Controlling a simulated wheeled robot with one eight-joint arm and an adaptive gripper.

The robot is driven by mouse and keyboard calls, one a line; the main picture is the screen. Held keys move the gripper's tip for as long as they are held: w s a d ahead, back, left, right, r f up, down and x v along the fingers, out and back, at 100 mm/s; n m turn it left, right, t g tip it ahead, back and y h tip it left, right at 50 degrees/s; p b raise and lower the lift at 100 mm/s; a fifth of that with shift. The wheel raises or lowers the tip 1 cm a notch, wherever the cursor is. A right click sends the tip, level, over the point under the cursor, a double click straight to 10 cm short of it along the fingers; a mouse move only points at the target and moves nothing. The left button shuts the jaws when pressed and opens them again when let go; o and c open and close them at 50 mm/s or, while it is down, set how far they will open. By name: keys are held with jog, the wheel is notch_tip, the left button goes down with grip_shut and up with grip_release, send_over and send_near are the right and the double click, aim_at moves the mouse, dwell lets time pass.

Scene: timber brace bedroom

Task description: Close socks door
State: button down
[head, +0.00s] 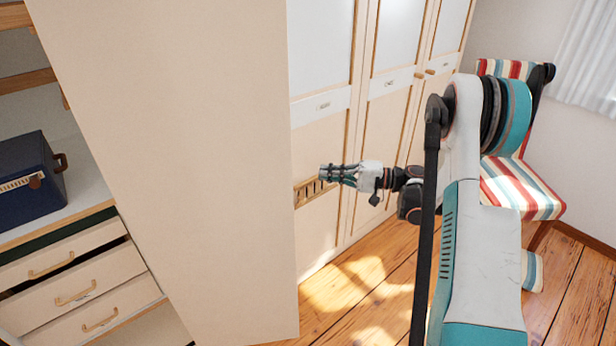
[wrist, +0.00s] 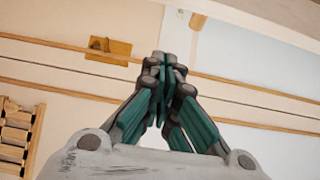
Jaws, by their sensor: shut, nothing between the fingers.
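A large cream door panel (head: 185,170) stands open in the head view, swung out from the wardrobe at the left. Its face is plain, and no readable label shows, so I cannot confirm it is the socks door. My gripper (head: 325,173) is to the right of this panel, in front of the closed wardrobe doors (head: 385,130). Its fingers are together and hold nothing. The wrist view shows the closed fingertips (wrist: 162,62) below a wooden plate with a knob (wrist: 108,48). I cannot tell whether the gripper touches anything.
Left of the panel are open shelves with a dark blue box (head: 30,180) and several drawers (head: 75,285), slightly uneven. A striped chair (head: 515,185) stands at the right. Wooden floor (head: 350,290) is clear beside the panel.

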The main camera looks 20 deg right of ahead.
jog(key=a+b, duration=0.3)
jog(key=a, duration=0.6)
jog(key=shift+w+b, duration=0.3)
jog(key=shift+w, duration=0.15)
jog(key=shift+s, duration=0.1)
